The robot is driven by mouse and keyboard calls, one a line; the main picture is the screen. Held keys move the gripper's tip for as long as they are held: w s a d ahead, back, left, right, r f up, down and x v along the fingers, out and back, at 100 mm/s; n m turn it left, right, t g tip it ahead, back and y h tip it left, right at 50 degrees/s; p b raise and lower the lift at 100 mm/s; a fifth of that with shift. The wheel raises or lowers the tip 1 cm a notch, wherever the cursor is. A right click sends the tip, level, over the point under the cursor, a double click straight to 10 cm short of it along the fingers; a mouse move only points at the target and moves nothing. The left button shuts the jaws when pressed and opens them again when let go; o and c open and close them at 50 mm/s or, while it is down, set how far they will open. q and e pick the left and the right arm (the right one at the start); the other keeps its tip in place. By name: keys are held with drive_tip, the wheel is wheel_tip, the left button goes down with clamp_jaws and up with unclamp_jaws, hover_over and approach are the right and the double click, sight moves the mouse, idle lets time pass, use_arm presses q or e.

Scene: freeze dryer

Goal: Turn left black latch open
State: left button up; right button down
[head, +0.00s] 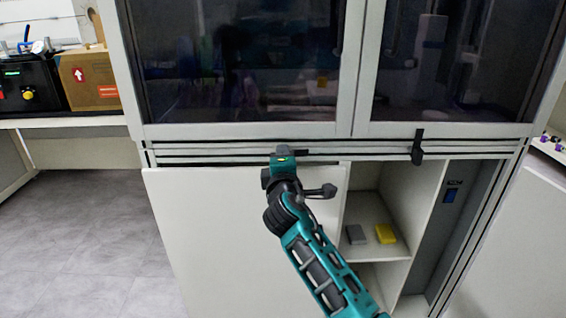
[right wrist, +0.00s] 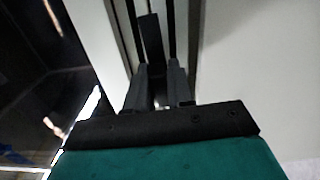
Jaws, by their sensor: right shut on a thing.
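The left black latch (right wrist: 151,38) shows in the right wrist view as a dark bar on the pale frame rail, with its near end between my fingers. In the head view my gripper mostly hides it, so its angle is unclear there. My right gripper (head: 281,152) is at the rail below the dark glass doors. It also shows in the right wrist view (right wrist: 159,80), with both fingers shut on the latch. The right black latch (head: 418,146) hangs down on the rail, apart from my gripper. My left gripper is not in view.
Dark glass doors (head: 240,62) stand above the rail. Below it are a white panel (head: 205,235) and an open shelf (head: 372,213) with a grey block (head: 356,234) and a yellow block (head: 385,234). A cardboard box (head: 90,78) sits on the left bench. Floor at left is clear.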

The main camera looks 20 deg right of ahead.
drive_tip(key=shift+m, duration=0.3)
idle(0.4)
drive_tip(key=c, duration=1.1)
unclamp_jaws()
